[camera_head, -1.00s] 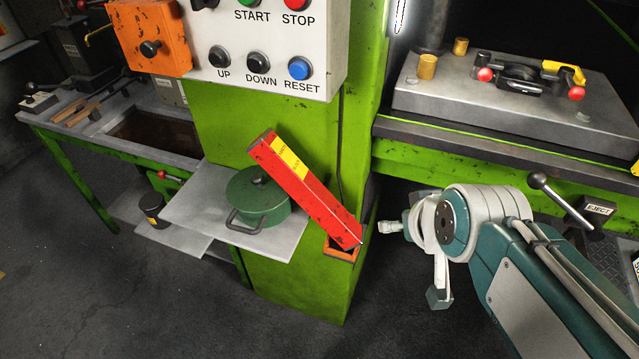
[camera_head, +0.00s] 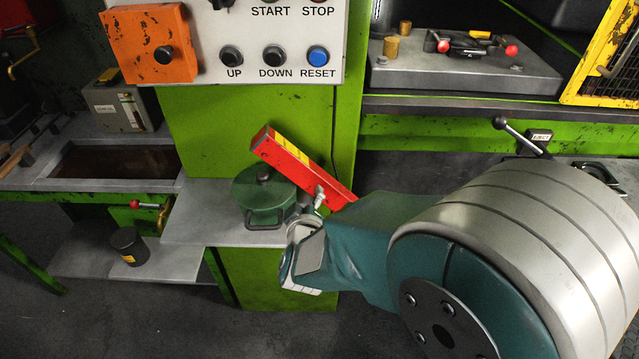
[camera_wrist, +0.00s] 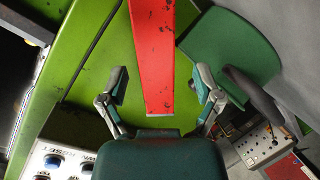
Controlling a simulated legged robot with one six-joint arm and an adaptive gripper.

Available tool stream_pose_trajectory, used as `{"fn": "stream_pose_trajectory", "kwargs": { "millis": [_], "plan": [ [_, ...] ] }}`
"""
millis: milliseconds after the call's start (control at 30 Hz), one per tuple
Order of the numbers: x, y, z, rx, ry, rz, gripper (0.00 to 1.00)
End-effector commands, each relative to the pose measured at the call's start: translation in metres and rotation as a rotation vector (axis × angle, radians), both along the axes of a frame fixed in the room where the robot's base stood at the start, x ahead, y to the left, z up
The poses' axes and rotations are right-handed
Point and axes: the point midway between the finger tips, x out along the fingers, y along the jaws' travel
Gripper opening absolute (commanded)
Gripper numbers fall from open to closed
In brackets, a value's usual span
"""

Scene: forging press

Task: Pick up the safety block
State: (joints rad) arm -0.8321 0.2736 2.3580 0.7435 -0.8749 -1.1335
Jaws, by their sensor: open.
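The safety block is a long red bar (camera_head: 283,158) with a yellow label. It leans tilted beside the green press column, its upper end up and left. Its lower end is hidden behind my arm in the head view. In the wrist view the red bar (camera_wrist: 153,50) runs down the middle, with its near end between my two fingers. My gripper (camera_wrist: 159,76) is open, one finger on each side of the bar, with gaps showing. I cannot tell how far the fingers are from it in depth. In the head view my gripper is mostly hidden by the wrist.
A green lidded pot (camera_head: 262,196) stands on a grey shelf (camera_head: 190,222) right beside the block; it also shows close to my right finger in the wrist view (camera_wrist: 230,50). A button panel (camera_head: 215,50) hangs above. A dark can (camera_head: 128,245) stands on a lower shelf.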

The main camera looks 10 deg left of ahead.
Motion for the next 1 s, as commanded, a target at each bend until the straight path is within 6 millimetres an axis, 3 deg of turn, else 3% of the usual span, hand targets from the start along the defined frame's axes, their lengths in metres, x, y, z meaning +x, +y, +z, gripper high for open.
{"fn": "stream_pose_trajectory", "kwargs": {
  "millis": [800,1000],
  "plan": [
    [0.094,0.023,-0.034,-0.007,-0.006,-0.003,0.83],
    [0.100,0.024,-0.035,-0.005,-0.007,-0.002,0.83]
  ]
}}
